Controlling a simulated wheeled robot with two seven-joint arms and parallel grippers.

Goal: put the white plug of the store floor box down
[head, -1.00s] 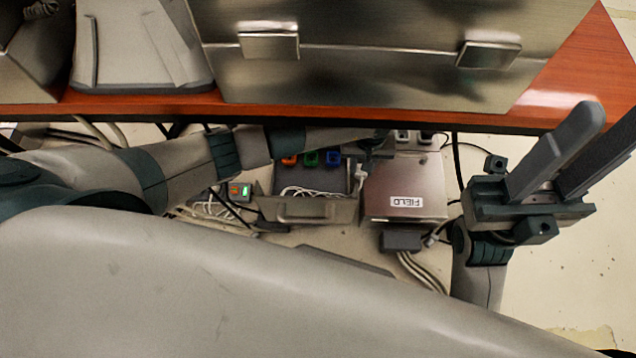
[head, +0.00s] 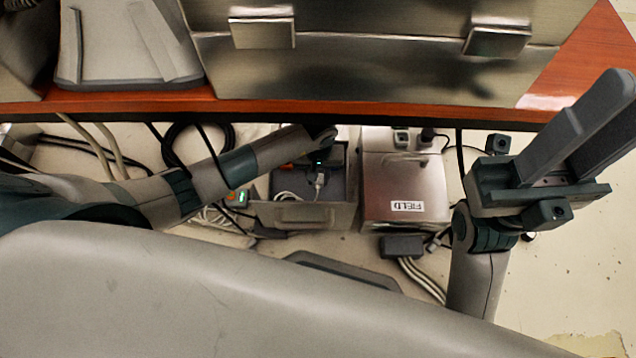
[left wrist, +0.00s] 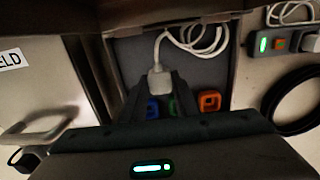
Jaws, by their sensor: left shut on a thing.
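The white plug (left wrist: 159,82) is between the fingertips of my left gripper (left wrist: 160,96) in the left wrist view, its white cord running up from it. My left gripper is shut on it. In the head view the plug (head: 319,181) shows just below the left gripper (head: 321,164), over the grey floor of the open store floor box (head: 302,214). Blue (left wrist: 152,108), green (left wrist: 174,108) and orange (left wrist: 209,101) sockets stand in the box, close to the fingers. I cannot tell whether the plug touches the floor of the box. My right gripper (head: 590,110) is open and empty at the right.
The metal box labelled FIELD (head: 404,185) stands right of the open box. A power strip with a green light (head: 238,198) and loose cords lie left of it. The wooden table edge (head: 300,112) with metal cases passes above. Clear floor lies at the far right.

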